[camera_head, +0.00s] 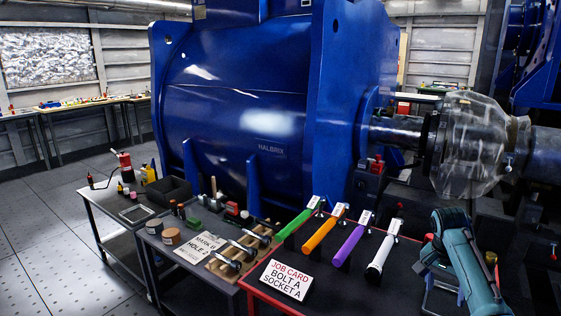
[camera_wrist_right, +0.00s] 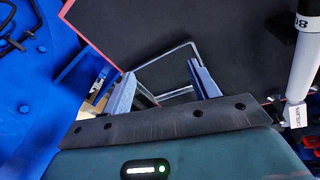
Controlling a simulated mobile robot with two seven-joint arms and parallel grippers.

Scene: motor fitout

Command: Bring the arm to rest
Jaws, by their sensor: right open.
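My right arm, teal, comes in at the lower right of the head view. Its gripper (camera_head: 428,264) is beside the right end of the red-edged bench (camera_head: 345,290), with its fingertips hard to make out. In the right wrist view the two fingers of the gripper (camera_wrist_right: 162,87) stand apart with nothing held between them. A thin metal frame (camera_wrist_right: 168,62) shows behind and between them. A white-handled tool (camera_wrist_right: 305,55) is at the right of that view, apart from the fingers. My left gripper is in neither view.
Green (camera_head: 294,223), orange (camera_head: 321,233), purple (camera_head: 350,243) and white (camera_head: 379,256) handled tools lie on the bench beside a job card (camera_head: 287,280) reading "BOLT A SOCKET A". A big blue motor (camera_head: 240,110) stands behind. A clear guard (camera_head: 470,140) surrounds the shaft. Open floor (camera_head: 40,220) lies left.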

